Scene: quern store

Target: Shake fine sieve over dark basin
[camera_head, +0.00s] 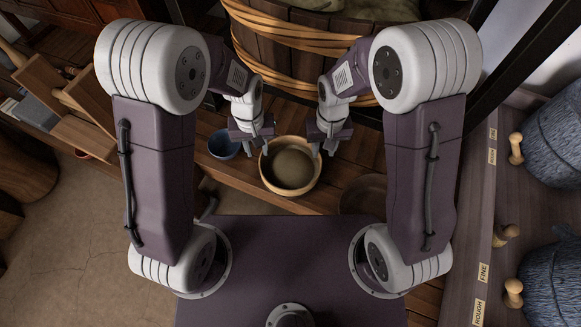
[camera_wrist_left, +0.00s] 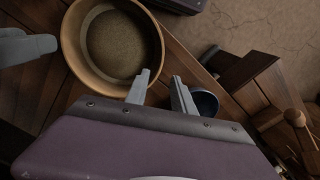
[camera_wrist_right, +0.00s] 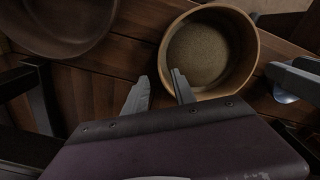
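The sieve (camera_head: 290,142), a round pale wooden hoop with a grey-brown floor, sits on the wooden bench between my two grippers. It also shows in the left wrist view (camera_wrist_left: 85,76) and right wrist view (camera_wrist_right: 254,45). The dark basin (camera_head: 364,194) is a wide brown bowl right of the sieve, partly hidden by my right arm; the right wrist view shows it too (camera_wrist_right: 62,48). My left gripper (camera_head: 258,139) is open at the sieve's left rim, its fingers apart. My right gripper (camera_head: 322,143) is open at the right rim. Neither visibly clamps the rim.
A small blue bowl (camera_head: 223,144) stands just left of the sieve. A large hooped wooden tub (camera_head: 285,55) stands behind. At right, a board with pegs carries ROUGH and FINE labels (camera_head: 483,272) beside blue-grey containers (camera_head: 555,135). Wooden stands (camera_head: 85,135) are at left.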

